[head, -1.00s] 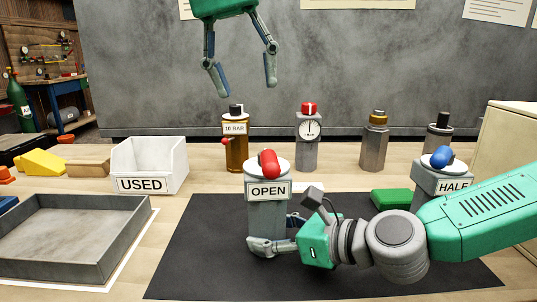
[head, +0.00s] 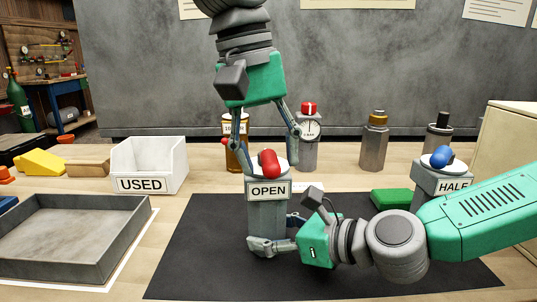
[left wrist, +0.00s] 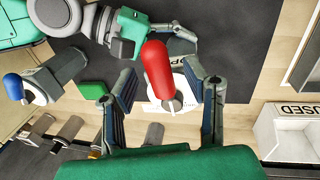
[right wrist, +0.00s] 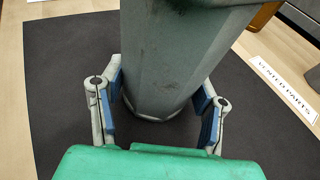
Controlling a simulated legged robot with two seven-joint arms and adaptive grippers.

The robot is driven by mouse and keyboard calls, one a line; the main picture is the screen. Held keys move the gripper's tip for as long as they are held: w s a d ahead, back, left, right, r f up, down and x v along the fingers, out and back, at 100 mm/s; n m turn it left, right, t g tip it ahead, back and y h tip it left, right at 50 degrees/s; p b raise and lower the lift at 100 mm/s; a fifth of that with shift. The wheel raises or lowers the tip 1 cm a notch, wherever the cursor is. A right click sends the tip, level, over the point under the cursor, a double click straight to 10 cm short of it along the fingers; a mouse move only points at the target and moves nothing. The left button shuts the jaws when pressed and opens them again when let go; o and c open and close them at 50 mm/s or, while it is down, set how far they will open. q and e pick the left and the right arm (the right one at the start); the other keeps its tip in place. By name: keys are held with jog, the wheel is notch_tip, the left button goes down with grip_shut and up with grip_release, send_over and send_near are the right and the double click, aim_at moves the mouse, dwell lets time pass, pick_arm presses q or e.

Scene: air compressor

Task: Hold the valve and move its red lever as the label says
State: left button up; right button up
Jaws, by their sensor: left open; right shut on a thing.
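The grey valve (head: 267,215) stands upright on the black mat with a label reading OPEN (head: 268,191). Its red lever (head: 269,164) sits on a white round top and also shows in the left wrist view (left wrist: 158,72). My right gripper (head: 268,246) is shut on the valve's lower body; the right wrist view shows its fingers (right wrist: 157,98) on either side of the grey body. My left gripper (head: 268,150) points down from above, open, with its fingers on either side of the lever and apart from it. In the left wrist view the lever lies between the fingers (left wrist: 168,85).
A second valve (head: 438,183) with a blue lever and a HALF label stands at right. A green block (head: 391,198) lies on the mat (head: 200,250). A USED bin (head: 150,165) and a grey tray (head: 70,240) are at left. Several bottle-like fittings stand behind.

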pick_arm(q)
jog(key=shift+f, duration=0.15)
grip_shut()
jog(key=shift+a+m, duration=0.15)
jog(key=shift+m, duration=0.15)
jog(key=shift+w+a+m+g+y, duration=0.1)
jog(key=shift+w+a+m+g, duration=0.3)
jog(key=shift+m, duration=1)
jog(key=shift+w+a+m+g+y, duration=0.15)
jog(key=shift+a+m, duration=0.6)
jog(key=shift+m, duration=0.65)
jog(key=shift+w+a+m+g+y, duration=0.1)
jog(key=shift+w+a+m+g, duration=0.3)
jog(key=shift+m, duration=1)
jog(key=shift+s+a, duration=0.1)
jog(key=shift+a, duration=0.05)
pick_arm(e)
jog(key=shift+s, duration=0.1)
pick_arm(q)
grip_release()
